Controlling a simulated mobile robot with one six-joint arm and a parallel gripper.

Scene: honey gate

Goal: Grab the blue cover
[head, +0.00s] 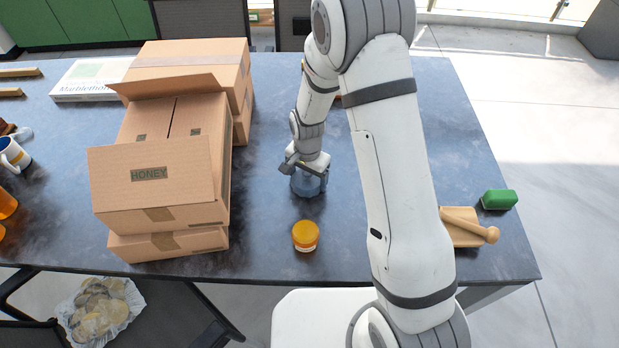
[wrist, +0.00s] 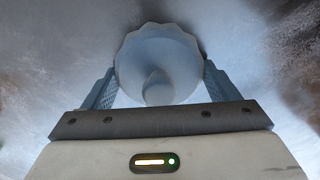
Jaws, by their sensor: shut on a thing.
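The blue cover (head: 306,186) is on the dark table, beneath my gripper (head: 305,168) in the head view. It is pale blue and round, with a scalloped rim and a central knob, and it fills the middle of the wrist view (wrist: 158,55). My gripper's two fingers (wrist: 158,88) press against the cover's left and right sides, so the gripper is shut on it. In the head view the gripper hides the top of the cover. I cannot tell whether anything is under it.
A jar with an orange lid (head: 305,235) stands in front of the cover. Stacked cardboard boxes, one marked HONEY (head: 155,185), rise to the left. A green block (head: 499,199) and a wooden board with a pestle (head: 465,228) lie at the right. The table (head: 270,120) is bare around the cover.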

